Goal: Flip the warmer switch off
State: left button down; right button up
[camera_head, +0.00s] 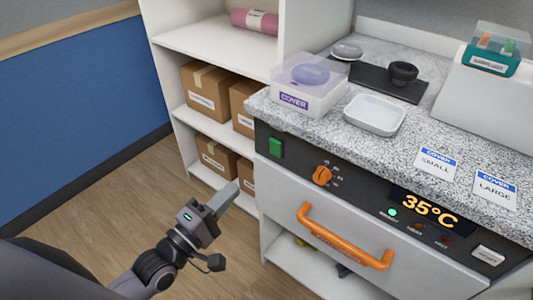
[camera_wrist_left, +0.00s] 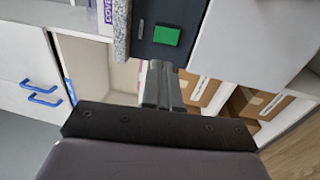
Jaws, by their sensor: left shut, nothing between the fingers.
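The warmer's dark front panel (camera_head: 364,200) runs under the speckled counter. A green rocker switch (camera_head: 276,148) sits at the panel's left end, beside an orange knob (camera_head: 321,175). The display (camera_head: 428,209) reads 35°C and a green light glows beside it. My left gripper (camera_head: 228,196) is shut and empty, below and left of the switch, apart from it. In the left wrist view the green switch (camera_wrist_left: 166,35) is just beyond the shut fingertips (camera_wrist_left: 160,68). The switch's on or off position is hard to tell. My right gripper is not in view.
An orange drawer handle (camera_head: 342,237) sticks out below the panel. A shelf with cardboard boxes (camera_head: 206,90) stands to the left. On the counter are a clear-lidded COVER box (camera_head: 307,88), a white tray (camera_head: 374,115) and cards. Open floor lies at the left.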

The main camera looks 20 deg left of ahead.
aim_at(275, 145)
pick_arm(q)
jog(key=x, duration=1.3)
jog(key=shift+w+b, duration=0.2)
jog(key=shift+b, duration=0.1)
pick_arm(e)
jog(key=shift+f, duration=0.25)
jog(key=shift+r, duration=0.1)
pick_arm(q)
jog(key=r+p, duration=0.1)
jog(key=p, duration=0.2)
jog(key=shift+w+d+r+g, duration=0.1)
jog(key=shift+w+g, duration=0.1)
jog(key=shift+g, duration=0.2)
jog(key=shift+f+b, duration=0.35)
jog(key=shift+b, duration=0.15)
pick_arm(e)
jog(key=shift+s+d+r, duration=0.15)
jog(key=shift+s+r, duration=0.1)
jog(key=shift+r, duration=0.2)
pick_arm(q)
jog(key=shift+s, duration=0.15)
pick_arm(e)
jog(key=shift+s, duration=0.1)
